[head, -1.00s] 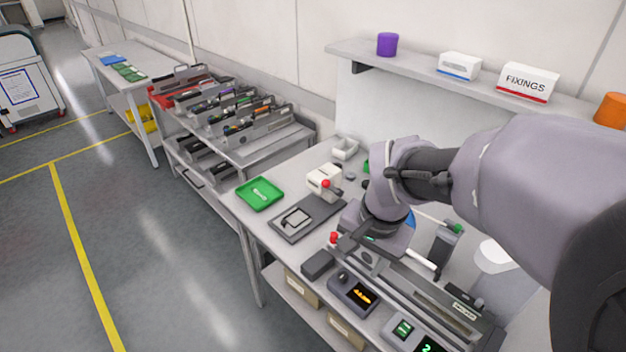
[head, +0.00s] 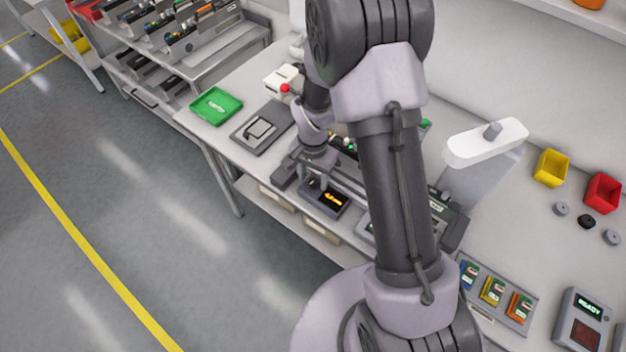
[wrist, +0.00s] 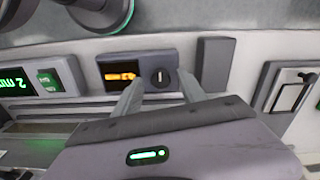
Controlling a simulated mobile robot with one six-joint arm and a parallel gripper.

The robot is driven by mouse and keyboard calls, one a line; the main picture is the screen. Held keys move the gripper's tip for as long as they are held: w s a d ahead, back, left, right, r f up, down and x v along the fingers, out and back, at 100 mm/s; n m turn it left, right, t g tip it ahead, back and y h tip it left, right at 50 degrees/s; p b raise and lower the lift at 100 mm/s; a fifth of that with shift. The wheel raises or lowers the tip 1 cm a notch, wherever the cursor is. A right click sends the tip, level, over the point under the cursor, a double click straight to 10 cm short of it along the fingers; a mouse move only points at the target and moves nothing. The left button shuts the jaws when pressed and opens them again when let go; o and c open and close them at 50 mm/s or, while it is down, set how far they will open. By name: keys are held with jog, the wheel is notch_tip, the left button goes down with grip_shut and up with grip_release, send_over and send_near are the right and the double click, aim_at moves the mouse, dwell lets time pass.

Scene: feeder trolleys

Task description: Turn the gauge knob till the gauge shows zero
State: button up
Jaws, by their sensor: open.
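The gauge (head: 323,197) is a dark box near the front edge of the bench, with a lit orange display. In the wrist view the gauge (wrist: 138,62) shows its orange display (wrist: 121,75) at left and its round dark knob (wrist: 160,77) at right. The knob has a light upright mark. The orange reading is too small to make out. My gripper (wrist: 161,84) is open and empty, one finger to each side of the knob in the picture; I cannot tell whether they touch it. In the head view my gripper (head: 320,181) is just above the gauge, and the knob is hidden.
A dark block (wrist: 215,64) stands beside the gauge, and a plate with a square frame (head: 264,129) lies beyond it. A green-lit unit (wrist: 50,80) is on the gauge's other side. A green tray (head: 216,106) lies at the bench's far left.

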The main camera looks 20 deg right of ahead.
jog(key=shift+f, duration=0.45)
grip_shut()
jog(key=shift+n, duration=0.3)
jog(key=n, duration=0.5)
jog(key=shift+n, duration=0.3)
jog(key=n, duration=0.5)
jog(key=shift+n, duration=0.4)
